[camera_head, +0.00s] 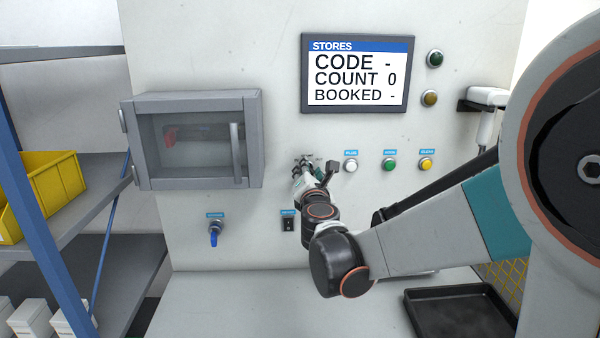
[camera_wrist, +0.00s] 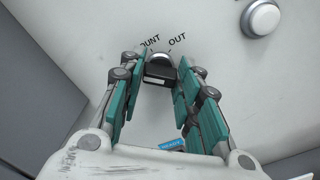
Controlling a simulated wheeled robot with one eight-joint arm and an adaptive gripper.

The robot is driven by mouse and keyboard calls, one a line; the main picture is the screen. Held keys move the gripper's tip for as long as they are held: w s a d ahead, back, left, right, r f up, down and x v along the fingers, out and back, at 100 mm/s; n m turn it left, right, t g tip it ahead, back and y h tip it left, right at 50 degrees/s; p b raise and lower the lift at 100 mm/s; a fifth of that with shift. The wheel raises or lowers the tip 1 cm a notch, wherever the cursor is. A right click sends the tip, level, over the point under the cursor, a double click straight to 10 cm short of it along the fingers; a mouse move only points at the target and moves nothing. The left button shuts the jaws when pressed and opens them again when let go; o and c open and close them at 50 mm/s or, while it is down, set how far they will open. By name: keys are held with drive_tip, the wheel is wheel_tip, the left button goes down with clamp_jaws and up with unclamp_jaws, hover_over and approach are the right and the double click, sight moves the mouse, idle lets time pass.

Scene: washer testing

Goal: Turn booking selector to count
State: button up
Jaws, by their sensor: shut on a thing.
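The booking selector (camera_wrist: 160,58) shows in the wrist view as a small silver and black knob on the pale panel. The words "OUT" and a partly covered "COUNT" stand above it. My gripper (camera_wrist: 159,80) is around the knob and shut on it, one finger on each side. Which word the knob points to I cannot tell. In the head view my gripper (camera_head: 304,176) is at the panel and hides most of the selector. The screen (camera_head: 354,74) reads "CODE -", "COUNT 0" and "BOOKED -".
White (camera_head: 351,166), green (camera_head: 389,165) and yellow (camera_head: 425,164) buttons sit right of my gripper. A grey windowed cabinet (camera_head: 150,184) is to the left. A blue-handled knob (camera_head: 214,237) and a black rocker switch (camera_head: 288,225) are below. A black tray (camera_head: 418,318) lies lower right.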

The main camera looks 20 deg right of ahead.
drive_tip(key=shift+m+p, duration=0.6)
drive_tip(key=shift+m, duration=4.2)
drive_tip(key=o, duration=1.1)
drive_tip(key=shift+c, duration=0.2)
drive_tip(key=shift+s, duration=0.1)
drive_tip(key=v, duration=1.2)
